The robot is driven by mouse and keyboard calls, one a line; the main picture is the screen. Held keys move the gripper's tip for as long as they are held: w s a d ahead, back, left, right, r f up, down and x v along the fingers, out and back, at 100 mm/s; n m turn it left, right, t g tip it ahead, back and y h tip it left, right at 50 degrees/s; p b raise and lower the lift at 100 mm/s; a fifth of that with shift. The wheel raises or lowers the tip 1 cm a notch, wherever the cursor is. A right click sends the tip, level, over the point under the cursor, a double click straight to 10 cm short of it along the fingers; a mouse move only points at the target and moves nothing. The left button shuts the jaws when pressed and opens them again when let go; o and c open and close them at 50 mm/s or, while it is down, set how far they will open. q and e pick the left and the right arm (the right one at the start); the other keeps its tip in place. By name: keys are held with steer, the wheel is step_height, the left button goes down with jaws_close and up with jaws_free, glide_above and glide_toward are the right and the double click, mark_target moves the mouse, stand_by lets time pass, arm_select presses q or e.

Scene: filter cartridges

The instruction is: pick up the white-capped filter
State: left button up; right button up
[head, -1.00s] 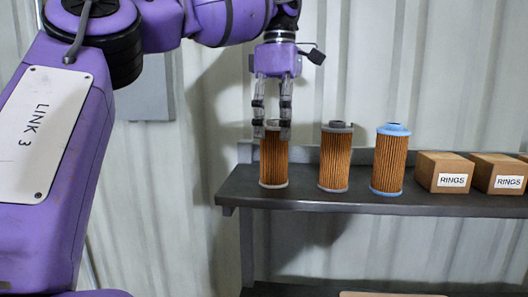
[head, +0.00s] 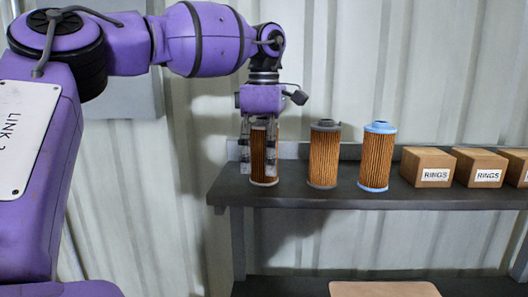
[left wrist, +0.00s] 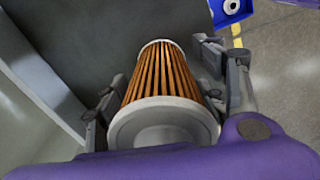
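The white-capped filter (head: 264,182) stands upright at the left end of the shelf, with brown pleats and pale end caps. In the left wrist view its round white cap (left wrist: 163,122) faces the camera. My left gripper (head: 258,168) points down over it, one finger on each side, reaching well down the pleats. The left wrist view shows the fingers (left wrist: 160,92) flanking the filter, apparently open with a narrow gap at the right; contact on the left is unclear. The upper filter is partly hidden behind the fingers in the head view. My right gripper is not in view.
A grey-capped filter (head: 324,158) and a blue-capped filter (head: 377,160) stand to the right on the dark shelf (head: 330,198). Several cardboard boxes labelled RINGS (head: 427,166) follow. A corrugated wall is close behind. A lower shelf holds a brown box (head: 384,289).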

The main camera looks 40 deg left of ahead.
arm_select(q)
steer(key=c, duration=1.2)
